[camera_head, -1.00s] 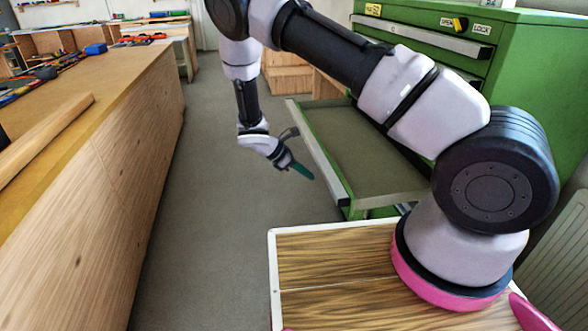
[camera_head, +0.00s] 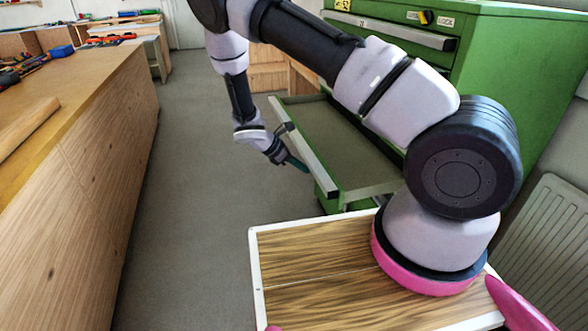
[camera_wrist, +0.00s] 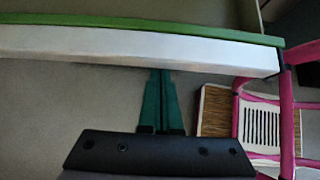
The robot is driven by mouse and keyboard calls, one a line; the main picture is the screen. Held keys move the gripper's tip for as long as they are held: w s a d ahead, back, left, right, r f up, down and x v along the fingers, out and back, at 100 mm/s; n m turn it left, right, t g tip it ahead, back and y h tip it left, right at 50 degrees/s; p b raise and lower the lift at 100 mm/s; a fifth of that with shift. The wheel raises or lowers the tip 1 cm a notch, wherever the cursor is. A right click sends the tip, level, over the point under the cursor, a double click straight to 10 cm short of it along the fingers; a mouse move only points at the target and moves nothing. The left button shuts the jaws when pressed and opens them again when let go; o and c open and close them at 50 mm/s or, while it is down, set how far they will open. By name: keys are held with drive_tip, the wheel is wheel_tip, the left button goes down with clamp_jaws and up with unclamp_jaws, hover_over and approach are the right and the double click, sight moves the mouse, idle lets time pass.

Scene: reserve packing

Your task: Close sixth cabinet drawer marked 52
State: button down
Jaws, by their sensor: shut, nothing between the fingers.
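A green cabinet (camera_head: 510,60) stands at the right in the head view. One low drawer (camera_head: 345,150) is pulled out, with an empty grey inside and a pale front strip (camera_head: 305,150). The same drawer front (camera_wrist: 140,48) crosses the top of the wrist view. I cannot read a number on it. My gripper (camera_head: 303,165) is at the outer side of the drawer front, near its middle. In the wrist view the green fingers (camera_wrist: 161,80) are together and empty, with their tips at the lower edge of the front. I cannot tell whether they touch it.
A long wooden workbench (camera_head: 85,150) with tools on top runs along the left. Grey floor (camera_head: 190,200) lies open between bench and cabinet. A radiator (camera_head: 545,235) is at the lower right. Upper cabinet drawers (camera_head: 390,30) look shut.

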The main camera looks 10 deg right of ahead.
drive_tip(key=w+d, duration=0.1)
drive_tip(key=d, duration=1.7)
drive_tip(key=w+d, duration=0.1)
drive_tip(key=d, duration=0.8)
drive_tip(key=shift+w+d, duration=0.15)
drive_tip(key=shift+w, duration=0.2)
drive_tip(key=shift+d, duration=0.4)
drive_tip(key=shift+d+r, duration=0.1)
drive_tip(key=a, duration=0.4)
drive_tip(key=shift+s+a, duration=0.1)
drive_tip(key=shift+a, duration=0.15)
drive_tip(key=v, duration=1)
